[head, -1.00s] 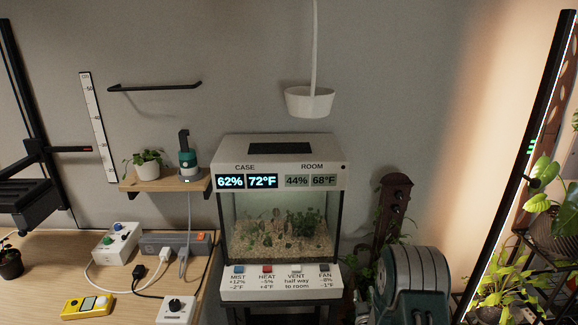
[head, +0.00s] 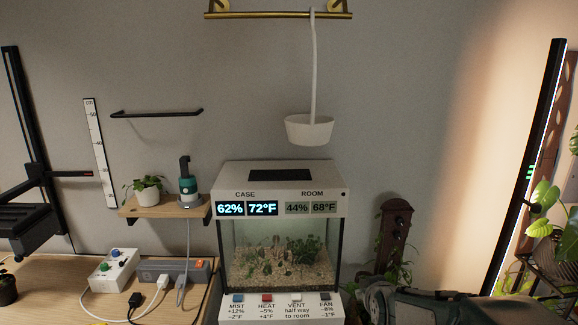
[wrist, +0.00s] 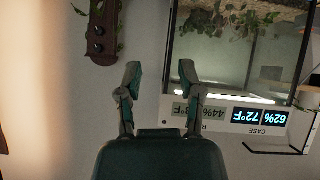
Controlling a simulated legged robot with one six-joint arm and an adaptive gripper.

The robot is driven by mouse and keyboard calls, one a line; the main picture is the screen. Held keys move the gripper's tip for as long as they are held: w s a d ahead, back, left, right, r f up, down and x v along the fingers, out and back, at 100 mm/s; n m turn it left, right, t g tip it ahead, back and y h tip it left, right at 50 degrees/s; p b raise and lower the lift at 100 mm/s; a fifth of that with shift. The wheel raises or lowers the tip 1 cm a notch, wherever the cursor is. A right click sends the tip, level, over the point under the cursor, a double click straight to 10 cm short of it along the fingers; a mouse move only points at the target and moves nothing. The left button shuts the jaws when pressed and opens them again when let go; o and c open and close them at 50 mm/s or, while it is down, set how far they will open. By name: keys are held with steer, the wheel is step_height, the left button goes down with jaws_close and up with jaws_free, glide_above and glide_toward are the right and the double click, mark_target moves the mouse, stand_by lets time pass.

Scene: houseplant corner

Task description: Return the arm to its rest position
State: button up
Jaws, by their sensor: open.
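My gripper (wrist: 160,76) shows in the wrist view with its two teal and grey fingers apart and nothing between them. The wrist view is upside down, and the glass case appears beyond the fingers to the right. In the head view my arm (head: 430,305) lies low at the bottom right, to the right of the case. The fingers cannot be made out there. The case (head: 280,172) stands in the middle with plants and gravel inside. Its displays read 62%, 72°F, 44% and 68°F.
A white hanging pot (head: 309,131) hangs from a brass rail (head: 278,15) above the case. A wooden shelf (head: 160,208) holds a potted plant. The desk at left carries a power strip (head: 174,270) and cables. A dark post (head: 393,235) and leafy plants (head: 543,250) stand at right.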

steer(key=s+a+r+g, duration=0.1)
steer(key=s+r+g, duration=0.1)
steer(key=s, duration=1)
steer(key=s+a+r+m+g, duration=0.1)
steer(key=s+r+g, duration=0.2)
steer(key=s, duration=1)
steer(key=shift+s+a+r+m+y, duration=0.15)
steer(key=shift+a+r+m+y, duration=0.05)
steer(key=shift+r+m+y, duration=0.1)
